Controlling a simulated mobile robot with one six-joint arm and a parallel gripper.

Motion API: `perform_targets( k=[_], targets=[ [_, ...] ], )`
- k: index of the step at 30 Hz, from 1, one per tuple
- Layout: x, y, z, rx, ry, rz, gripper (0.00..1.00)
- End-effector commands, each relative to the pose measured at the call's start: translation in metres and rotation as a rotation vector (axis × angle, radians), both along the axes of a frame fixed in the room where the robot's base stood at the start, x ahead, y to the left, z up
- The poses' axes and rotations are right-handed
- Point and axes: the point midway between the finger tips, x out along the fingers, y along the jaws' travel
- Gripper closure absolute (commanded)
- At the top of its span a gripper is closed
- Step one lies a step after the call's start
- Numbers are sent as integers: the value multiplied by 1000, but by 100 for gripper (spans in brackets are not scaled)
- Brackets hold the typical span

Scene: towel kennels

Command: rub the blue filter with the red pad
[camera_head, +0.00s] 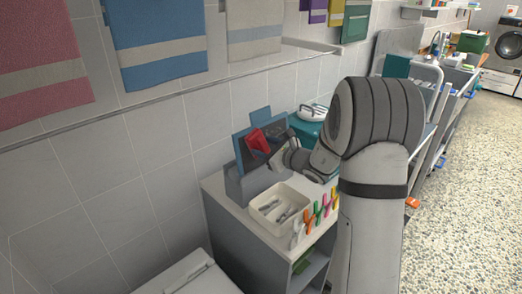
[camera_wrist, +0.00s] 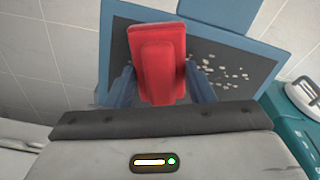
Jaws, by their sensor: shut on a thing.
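The blue filter (camera_wrist: 112,20) is a blue frame around a dark panel, standing upright in a grey holder (camera_head: 262,180) on the cabinet. Pale specks lie on the right part of the panel in the wrist view. In the head view the filter (camera_head: 240,150) stands near the wall. The red pad (camera_wrist: 158,65) is between the blue fingers of my gripper (camera_wrist: 162,88), which is shut on it. The pad (camera_head: 258,141) is in front of the panel and covers part of it. I cannot tell whether it touches the panel.
A cream tray (camera_head: 262,203) with metal tools sits on the cabinet top (camera_head: 222,187), with coloured clips (camera_head: 318,212) along the edge. A teal container (camera_head: 306,128) with a white-handled item stands behind. Towels (camera_head: 158,45) hang on the wall at the left.

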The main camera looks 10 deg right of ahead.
Motion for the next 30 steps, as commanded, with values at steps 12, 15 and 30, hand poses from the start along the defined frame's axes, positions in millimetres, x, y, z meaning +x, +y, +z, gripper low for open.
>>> perform_targets(
  k=[12, 15, 30],
  targets=[
    [17, -22, -1, -1, -1, -1, 70],
    [21, -26, 0, 0, -2, 0, 70],
    [37, -53, 0, -1, -1, -1, 70]
  ],
)
